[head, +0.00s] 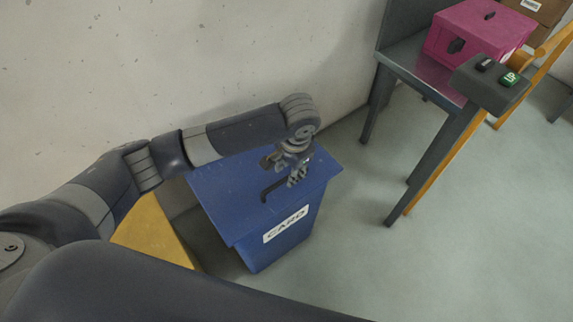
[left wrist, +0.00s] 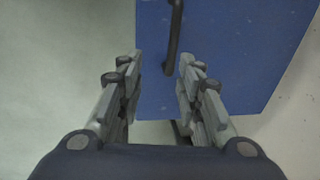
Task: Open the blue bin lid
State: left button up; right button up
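The blue bin (head: 262,252) stands on the floor with a white "CARD" style label on its front. Its flat blue lid (head: 222,190) lies shut on top and also shows in the left wrist view (left wrist: 235,45). A dark bar handle (head: 272,191) sits on the lid; in the left wrist view the handle (left wrist: 174,38) runs down to just ahead of the fingertips. My left gripper (head: 296,178) is over the lid, close to the handle. In the left wrist view its fingers (left wrist: 161,61) are apart with nothing held between them. My right gripper is out of view.
A yellow bin (head: 150,232) stands left of the blue bin, partly hidden by my arm. A pale wall (head: 200,60) rises behind. At right, a grey table (head: 408,55) bears a pink box (head: 480,30). The floor right of the bin is clear.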

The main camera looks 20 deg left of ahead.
aim_at(282, 181)
pick_arm(q)
jog(key=shift+y, duration=0.3)
jog(key=a+f, duration=0.1)
jog(key=f, duration=0.1)
jog(key=w+f, duration=0.1)
jog(key=f, duration=0.2)
jog(key=a+f, duration=0.1)
jog(key=f, duration=0.1)
jog(key=shift+w+a+f+b, duration=0.3)
jog(key=shift+w+f, duration=0.15)
jog(key=shift+f, duration=0.5)
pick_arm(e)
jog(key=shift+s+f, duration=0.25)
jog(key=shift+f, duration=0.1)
pick_arm(q)
grip_shut()
